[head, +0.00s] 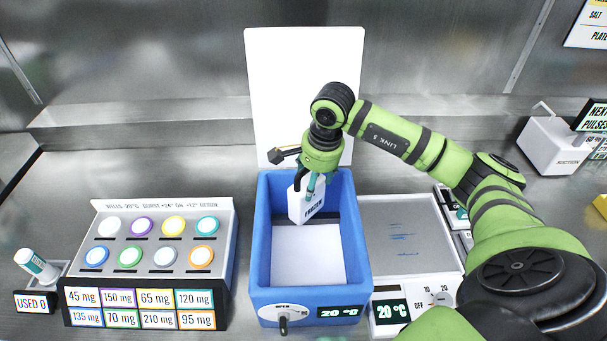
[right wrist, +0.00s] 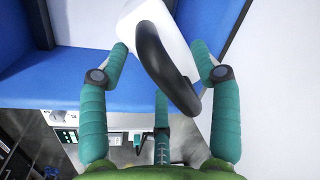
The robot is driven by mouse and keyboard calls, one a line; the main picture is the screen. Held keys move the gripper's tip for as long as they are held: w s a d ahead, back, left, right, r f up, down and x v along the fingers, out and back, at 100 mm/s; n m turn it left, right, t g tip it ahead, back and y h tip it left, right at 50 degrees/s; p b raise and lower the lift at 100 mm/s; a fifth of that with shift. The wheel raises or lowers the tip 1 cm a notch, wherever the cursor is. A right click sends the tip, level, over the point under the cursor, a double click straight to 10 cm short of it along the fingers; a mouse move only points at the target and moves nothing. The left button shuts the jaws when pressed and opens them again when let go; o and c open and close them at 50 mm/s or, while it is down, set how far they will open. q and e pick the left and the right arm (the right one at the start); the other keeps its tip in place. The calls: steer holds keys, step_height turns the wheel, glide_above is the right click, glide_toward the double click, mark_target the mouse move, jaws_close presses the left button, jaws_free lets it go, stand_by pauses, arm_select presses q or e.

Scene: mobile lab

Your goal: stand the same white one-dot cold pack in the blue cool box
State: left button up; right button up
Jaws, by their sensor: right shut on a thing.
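I cannot make out a dot on the pack. The box is open, and its pale floor looks empty. I cannot tell whether the pack touches the box inside. My left gripper is out of view.
A tall white panel (head: 292,80) stands behind the box. A rack of coloured round caps (head: 150,262) is close on the left. A grey flat plate unit (head: 405,235) is close on the right. A white bottle (head: 37,266) lies tilted far left.

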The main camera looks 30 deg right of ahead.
mark_target(312, 203)
steer(key=shift+s+f, duration=0.2)
steer(key=shift+f, duration=0.05)
steer(key=shift+w+a+f, duration=0.1)
steer(key=shift+f, duration=0.25)
step_height(312, 203, down, 4)
steer(key=b, duration=0.2)
steer(key=shift+f+b, duration=0.2)
steer(key=shift+b, duration=0.2)
steer(key=shift+w+f+b, duration=0.1)
steer(key=shift+f+b, duration=0.2)
steer(key=shift+f, duration=0.45)
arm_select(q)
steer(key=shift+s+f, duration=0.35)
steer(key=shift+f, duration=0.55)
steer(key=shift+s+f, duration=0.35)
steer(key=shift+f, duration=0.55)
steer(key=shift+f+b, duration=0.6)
arm_select(e)
steer(key=shift+f, duration=0.55)
steer(key=o, duration=1.7)
steer(key=shift+o, duration=0.3)
